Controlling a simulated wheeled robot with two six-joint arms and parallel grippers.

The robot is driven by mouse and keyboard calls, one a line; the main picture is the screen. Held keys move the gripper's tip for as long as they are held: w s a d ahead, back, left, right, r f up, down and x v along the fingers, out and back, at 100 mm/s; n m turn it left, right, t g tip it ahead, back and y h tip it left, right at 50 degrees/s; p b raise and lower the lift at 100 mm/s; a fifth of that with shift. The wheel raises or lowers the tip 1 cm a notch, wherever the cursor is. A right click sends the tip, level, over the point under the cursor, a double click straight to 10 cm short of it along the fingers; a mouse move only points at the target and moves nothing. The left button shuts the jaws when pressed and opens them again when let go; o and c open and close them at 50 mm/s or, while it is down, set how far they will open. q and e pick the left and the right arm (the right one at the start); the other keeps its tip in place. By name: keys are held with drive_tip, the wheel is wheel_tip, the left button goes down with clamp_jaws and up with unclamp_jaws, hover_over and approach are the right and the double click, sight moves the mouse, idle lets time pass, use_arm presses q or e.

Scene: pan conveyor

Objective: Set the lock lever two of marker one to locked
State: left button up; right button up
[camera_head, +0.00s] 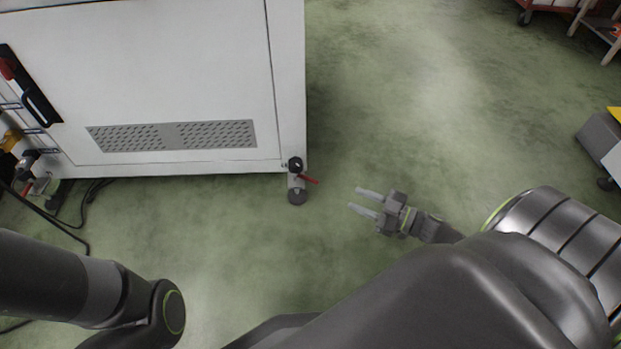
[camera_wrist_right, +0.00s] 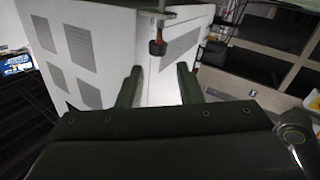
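A small red lever (camera_head: 310,180) sticks out to the right from the caster foot (camera_head: 297,194) at the near right corner of a white cabinet (camera_head: 190,60). In the right wrist view a red lever (camera_wrist_right: 157,47) hangs by the white cabinet (camera_wrist_right: 110,50), beyond the fingertips. My right gripper (camera_head: 355,199) is open and empty, to the right of the lever and apart from it. Its two spread fingers also show in the right wrist view (camera_wrist_right: 159,72). I cannot tell the lever's lock state. Only my left arm shows at lower left; its gripper is out of view.
Black cables (camera_head: 70,225) lie on the green floor left of the foot. A red-handled black latch (camera_head: 30,90) sits on the cabinet's left edge. The floor (camera_head: 420,100) right of the cabinet is clear. A grey and yellow object (camera_head: 600,140) stands at the right edge.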

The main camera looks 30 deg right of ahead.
sight(312, 181)
drive_tip(key=b+x, duration=0.5)
drive_tip(key=x, duration=0.8)
drive_tip(key=shift+w+a+f, duration=0.1)
drive_tip(key=shift+w+f, duration=0.1)
drive_tip(key=shift+w+a+r+b, duration=0.1)
drive_tip(key=shift+w+a+b, duration=0.15)
drive_tip(key=shift+w+b, duration=0.25)
clamp_jaws()
